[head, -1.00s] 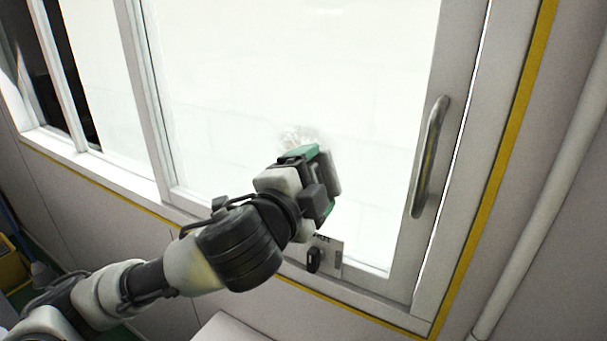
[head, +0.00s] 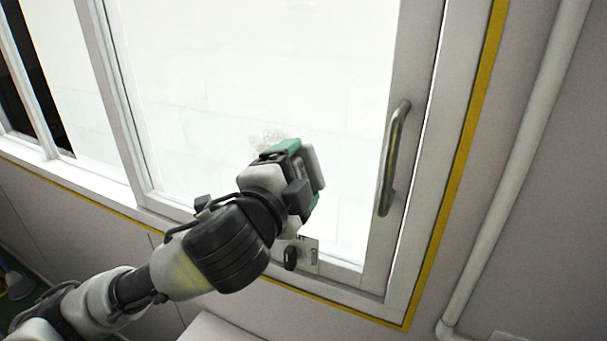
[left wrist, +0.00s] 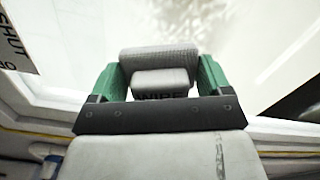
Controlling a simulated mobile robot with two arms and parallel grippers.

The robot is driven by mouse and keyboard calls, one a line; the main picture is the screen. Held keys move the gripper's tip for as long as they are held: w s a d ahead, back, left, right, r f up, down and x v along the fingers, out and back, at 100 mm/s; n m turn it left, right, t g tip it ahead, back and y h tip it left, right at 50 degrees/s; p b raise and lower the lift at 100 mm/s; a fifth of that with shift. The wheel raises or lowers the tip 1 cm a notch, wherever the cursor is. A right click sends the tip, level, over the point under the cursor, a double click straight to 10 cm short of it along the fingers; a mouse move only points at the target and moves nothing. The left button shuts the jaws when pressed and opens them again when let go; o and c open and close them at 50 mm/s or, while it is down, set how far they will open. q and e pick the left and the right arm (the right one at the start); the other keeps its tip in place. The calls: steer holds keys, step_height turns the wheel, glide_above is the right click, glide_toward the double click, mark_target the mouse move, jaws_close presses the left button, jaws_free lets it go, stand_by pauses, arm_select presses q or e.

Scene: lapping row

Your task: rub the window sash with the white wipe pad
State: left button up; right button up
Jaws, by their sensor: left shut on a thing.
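The window sash (head: 409,70) is a pale frame around a bright glass pane, with a metal handle (head: 393,158) on its right side. A greyish smudged patch (head: 266,138) shows on the glass, just up and left of my left gripper (head: 300,173). The gripper's green fingers are shut on the white wipe pad (head: 314,166), in front of the lower pane. In the left wrist view the pad (left wrist: 160,58) sits between both fingers, its lettering partly hidden. I cannot tell whether the pad touches the glass. My right gripper is out of view.
A small label plate with a dark knob (head: 290,258) sits on the sash's bottom rail. A yellow stripe (head: 462,160) borders the window. A pale pipe (head: 515,160) runs down the wall at right. A pale surface (head: 215,328) stands low in front.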

mark_target(248, 144)
arm_select(q)
steer(key=shift+w+a+p, duration=0.2)
steer(key=shift+w+a, duration=0.4)
steer(key=shift+a, duration=0.95)
steer(key=shift+w+a+p, duration=0.2)
steer(key=shift+w+a, duration=0.35)
steer(key=shift+a, duration=1.05)
steer(key=shift+w+a+p, duration=0.2)
steer(key=shift+w+a, duration=0.4)
steer(key=shift+a, duration=0.95)
steer(key=shift+r+p, duration=0.85)
steer(key=shift+p, duration=0.1)
steer(key=shift+s+d+p, duration=0.35)
steer(key=shift+s+d, duration=0.2)
steer(key=shift+d, duration=0.9)
steer(key=shift+s+d+p, duration=0.35)
steer(key=shift+s+d, duration=0.15)
steer(key=shift+d, duration=0.95)
steer(key=shift+s+d+p, duration=0.35)
steer(key=shift+s+d, duration=0.2)
steer(key=shift+d, duration=0.9)
steer(key=shift+s+d, duration=0.2)
steer(key=shift+d, duration=0.3)
steer(key=shift+s+d, duration=0.15)
steer(key=shift+d, duration=0.3)
steer(key=p+v, duration=0.1)
steer(key=v, duration=0.5)
steer(key=shift+w+f, duration=0.1)
